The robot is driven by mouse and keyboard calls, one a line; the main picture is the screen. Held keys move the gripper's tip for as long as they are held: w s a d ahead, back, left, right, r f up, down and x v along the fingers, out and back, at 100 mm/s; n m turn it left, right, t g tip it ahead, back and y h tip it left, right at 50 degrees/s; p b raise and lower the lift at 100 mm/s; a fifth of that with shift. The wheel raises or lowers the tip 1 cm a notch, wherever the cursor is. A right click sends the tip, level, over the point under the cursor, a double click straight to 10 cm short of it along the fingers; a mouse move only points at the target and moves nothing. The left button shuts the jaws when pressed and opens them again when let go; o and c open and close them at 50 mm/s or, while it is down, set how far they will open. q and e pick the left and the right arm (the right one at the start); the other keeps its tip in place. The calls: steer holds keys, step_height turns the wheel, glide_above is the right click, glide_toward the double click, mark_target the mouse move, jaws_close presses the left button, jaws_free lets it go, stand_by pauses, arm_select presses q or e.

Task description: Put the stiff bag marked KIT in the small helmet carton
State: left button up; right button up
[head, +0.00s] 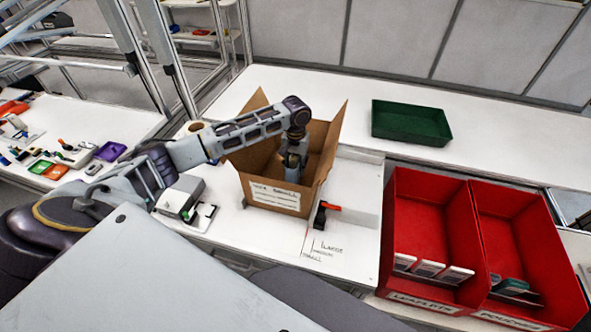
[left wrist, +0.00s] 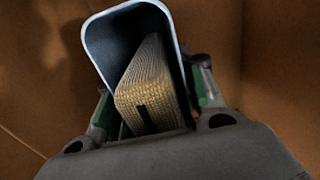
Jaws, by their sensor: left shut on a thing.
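The small helmet carton (head: 272,196) stands open on the white table, flaps up, with a printed label on its front. My left arm reaches over its left side, and my left gripper (head: 294,158) points down inside it. In the left wrist view my left gripper (left wrist: 153,95) is shut on a stiff open-topped bag (left wrist: 98,42) with a pale rim and dark inside. A folded tan woven piece shows within it. Brown carton walls surround the bag. No KIT mark is readable, and whether the bag touches the carton floor cannot be told. My right gripper is not in view.
A green tray (head: 411,122) lies at the back right. Two red bins (head: 425,215) with flat items stand at the right. A grey device (head: 180,196) sits left of the carton, and a small black-and-orange tool (head: 322,213) lies just right of it.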

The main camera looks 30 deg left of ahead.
arm_select(q)
steer(key=shift+f, duration=1.55)
steer(key=o, duration=1.1)
steer(key=shift+f, duration=0.1)
step_height(320, 180, up, 12)
steer(key=shift+r+b, duration=0.1)
steer(key=shift+b, duration=0.25)
